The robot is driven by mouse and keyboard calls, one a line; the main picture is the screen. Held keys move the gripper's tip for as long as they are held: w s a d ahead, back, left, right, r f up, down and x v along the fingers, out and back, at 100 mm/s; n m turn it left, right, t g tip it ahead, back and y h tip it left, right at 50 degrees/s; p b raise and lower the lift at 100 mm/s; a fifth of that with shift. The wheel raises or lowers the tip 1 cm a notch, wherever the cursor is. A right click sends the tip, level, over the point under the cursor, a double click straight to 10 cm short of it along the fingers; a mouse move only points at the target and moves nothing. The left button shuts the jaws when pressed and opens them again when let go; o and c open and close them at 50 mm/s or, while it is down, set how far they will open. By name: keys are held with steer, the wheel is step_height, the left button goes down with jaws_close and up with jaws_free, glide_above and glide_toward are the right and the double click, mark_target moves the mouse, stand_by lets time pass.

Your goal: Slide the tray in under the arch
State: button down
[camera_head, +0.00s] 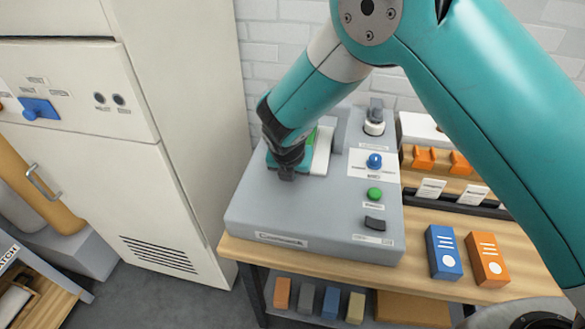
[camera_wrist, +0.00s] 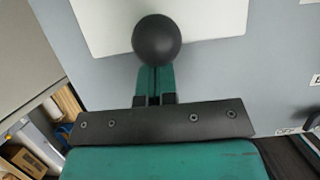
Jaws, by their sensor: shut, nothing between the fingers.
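A pale flat plate, which looks like the tray (camera_head: 321,152), lies on top of the grey machine (camera_head: 260,205), partly hidden by my arm. It also shows at the top of the wrist view (camera_wrist: 100,25). A round black knob (camera_wrist: 157,40) stands over its near edge there. My gripper (camera_head: 287,170) is low over the machine top at the plate's left side. In the wrist view its green fingers (camera_wrist: 154,82) are together, and the knob covers their tips; I cannot tell whether they touch it. A raised grey part (camera_head: 341,130), perhaps the arch, stands behind the plate, mostly hidden.
A blue knob (camera_head: 375,161), a green button (camera_head: 375,194) and a black switch (camera_head: 375,223) sit on the machine's right side. Blue (camera_head: 443,252) and orange (camera_head: 488,259) boxes lie on the wooden bench. A tall pale cabinet (camera_head: 180,170) stands at left.

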steer(key=s, duration=0.2)
steer(key=s+a, duration=0.1)
steer(key=shift+s+r, duration=0.25)
steer(key=shift+r, duration=0.05)
steer(key=d+b+v, duration=0.1)
steer(key=v, duration=0.8)
steer(key=shift+a+r+b, duration=0.15)
steer(key=shift+a+b, duration=0.2)
steer(key=shift+a, duration=0.15)
steer(key=shift+s, duration=0.1)
steer(key=s+d+r+m+g+y, duration=0.3)
steer(key=s+d+r+m, duration=0.65)
steer(key=m, duration=0.45)
steer(key=s+d+r+m+y, duration=0.1)
steer(key=s+d+r+m, duration=0.1)
steer(key=s+m, duration=0.4)
steer(key=s+d+r+m+g+y, duration=0.1)
steer(key=s+d+r+m, duration=0.1)
steer(key=s+m, duration=0.3)
steer(key=shift+s+d+r+m, duration=0.2)
steer(key=shift+s+r+m, duration=0.35)
steer(key=shift+s, duration=0.6)
